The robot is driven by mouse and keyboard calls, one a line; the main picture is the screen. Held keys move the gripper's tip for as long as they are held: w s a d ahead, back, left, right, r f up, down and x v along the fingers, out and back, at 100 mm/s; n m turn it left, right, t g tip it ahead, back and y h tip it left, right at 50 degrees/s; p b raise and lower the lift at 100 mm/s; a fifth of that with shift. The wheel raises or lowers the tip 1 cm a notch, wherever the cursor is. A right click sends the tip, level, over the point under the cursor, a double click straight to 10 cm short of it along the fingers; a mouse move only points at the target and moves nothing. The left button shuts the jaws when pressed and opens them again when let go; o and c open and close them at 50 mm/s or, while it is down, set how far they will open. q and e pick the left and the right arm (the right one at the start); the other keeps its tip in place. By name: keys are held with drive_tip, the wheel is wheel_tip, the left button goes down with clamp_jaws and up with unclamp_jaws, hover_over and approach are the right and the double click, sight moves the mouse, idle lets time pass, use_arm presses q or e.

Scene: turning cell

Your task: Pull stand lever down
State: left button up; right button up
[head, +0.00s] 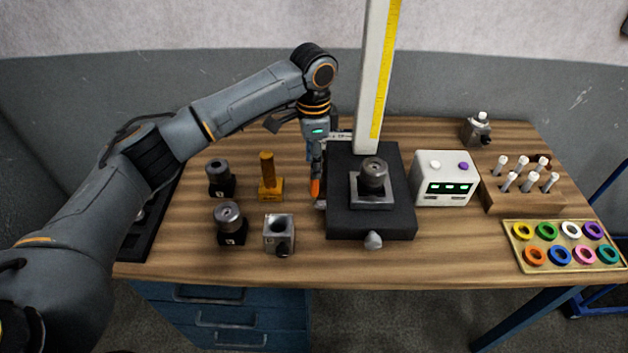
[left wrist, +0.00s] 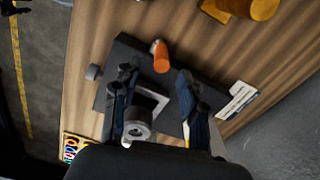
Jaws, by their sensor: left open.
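The stand has a black base (head: 340,222) and a tall white column (head: 372,80) with a yellow scale. Its lever, with an orange grip (head: 316,188), is at the base's left side. The orange grip also shows in the left wrist view (left wrist: 160,57), just past the gap between the fingertips. My left gripper (head: 317,170) points down at the lever, and in the wrist view its fingers (left wrist: 157,80) are apart with nothing clearly held. Whether a finger touches the grip I cannot tell. The rest of the lever is mostly hidden. My right gripper is not in view.
A metal part (head: 373,178) sits on the stand base. An orange-brown post (head: 267,175), dark cylindrical holders (head: 230,222) and a grey block (head: 279,232) stand to the left. A white display box (head: 444,180) is at the right, with a peg rack (head: 522,195) and ring tray (head: 513,252) beyond.

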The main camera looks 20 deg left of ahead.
sight(314, 185)
use_arm(q)
wheel_tip(314, 185, down, 8)
drive_tip(key=shift+w+r+p, duration=0.15)
drive_tip(key=shift+p, duration=0.7)
drive_tip(key=shift+f, duration=0.55)
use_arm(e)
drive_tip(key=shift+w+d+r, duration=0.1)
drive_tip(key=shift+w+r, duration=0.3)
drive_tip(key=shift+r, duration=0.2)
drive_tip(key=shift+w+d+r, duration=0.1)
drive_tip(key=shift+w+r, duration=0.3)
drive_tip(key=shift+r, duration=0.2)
use_arm(q)
clamp_jaws()
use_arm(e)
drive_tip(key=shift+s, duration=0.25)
